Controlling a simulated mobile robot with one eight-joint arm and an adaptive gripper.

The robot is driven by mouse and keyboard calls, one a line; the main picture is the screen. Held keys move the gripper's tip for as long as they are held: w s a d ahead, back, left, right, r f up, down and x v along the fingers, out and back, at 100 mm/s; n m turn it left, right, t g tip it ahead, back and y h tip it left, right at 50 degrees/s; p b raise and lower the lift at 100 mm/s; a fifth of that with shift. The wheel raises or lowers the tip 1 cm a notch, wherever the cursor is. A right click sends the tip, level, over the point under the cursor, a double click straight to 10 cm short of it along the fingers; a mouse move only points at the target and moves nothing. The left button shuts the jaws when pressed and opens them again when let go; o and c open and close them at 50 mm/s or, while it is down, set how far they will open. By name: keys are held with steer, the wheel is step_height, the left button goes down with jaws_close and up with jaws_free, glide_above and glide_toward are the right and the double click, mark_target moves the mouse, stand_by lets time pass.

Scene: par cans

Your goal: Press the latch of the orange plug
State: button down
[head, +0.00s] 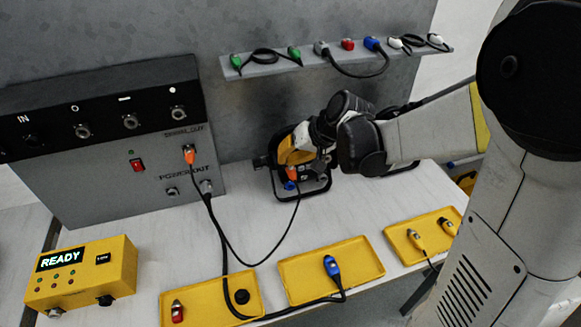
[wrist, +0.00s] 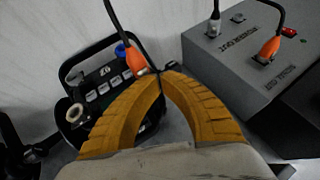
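One orange plug (wrist: 135,62) is at the connector panel of a black par can (wrist: 88,85), with a black cable rising from it. In the head view this plug (head: 292,173) shows just below my gripper (head: 297,158), partly hidden. In the wrist view the yellow fingers of my gripper (wrist: 160,73) meet at their tips, just right of the plug's body. I cannot tell whether they touch it. A second orange plug (head: 189,155) sits in the SIGNAL OUT socket of the grey box (head: 110,175); it also shows in the wrist view (wrist: 269,48). The latches are too small to make out.
A grey plug (head: 206,187) sits in the POWER OUT socket. Yellow trays (head: 300,262) with loose plugs line the table's front. A yellow READY box (head: 85,275) stands front left. A wall shelf (head: 270,67) holds several connectors. A cable loops over the table's clear middle.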

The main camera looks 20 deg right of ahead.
mark_target(287, 167)
steer(key=shift+f+b, duration=0.3)
steer(key=shift+f, duration=0.1)
stand_by(0.4)
steer(key=shift+r, duration=0.1)
steer(key=shift+r+p, duration=0.65)
steer(key=shift+r, duration=0.05)
step_height(287, 167, up, 5)
steer(key=p, duration=0.4)
steer(key=shift+r, duration=0.1)
stand_by(0.6)
steer(key=s+r+n+t+h+b, duration=0.1)
steer(key=s+r+h, duration=0.2)
steer(key=s, duration=1.7)
steer(key=shift+s+d+r+n+h+b, duration=0.25)
steer(key=shift+s+d+h+b, duration=0.2)
steer(key=shift+h, duration=0.25)
